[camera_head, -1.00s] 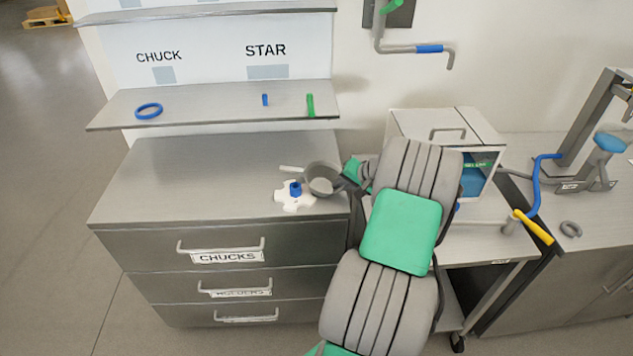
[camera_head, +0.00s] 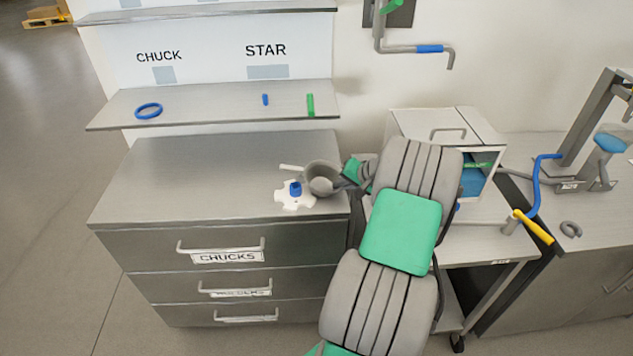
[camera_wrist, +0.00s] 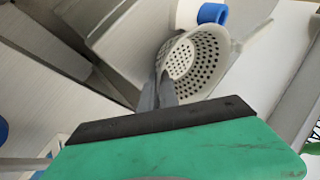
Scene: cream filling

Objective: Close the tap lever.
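A yellow lever (camera_head: 534,227) sits on a grey tap-like fitting (camera_head: 510,222) on the cart at the right; it slants down to the right. I cannot tell whether it is the task's tap lever, as a wall pipe also has a green handle (camera_head: 390,5), cut by the top edge. My gripper (camera_head: 345,180) is at the cabinet top, far left of the yellow lever. Its fingers (camera_wrist: 160,92) are close together at the rim of a perforated strainer bowl (camera_wrist: 197,58) and appear shut on it. The bowl is also in the head view (camera_head: 322,181).
A white star-shaped piece with a blue knob (camera_head: 295,189) lies beside the bowl. A shelf (camera_head: 205,105) stands above the drawer cabinet (camera_head: 180,165). The cabinet top's left side is clear.

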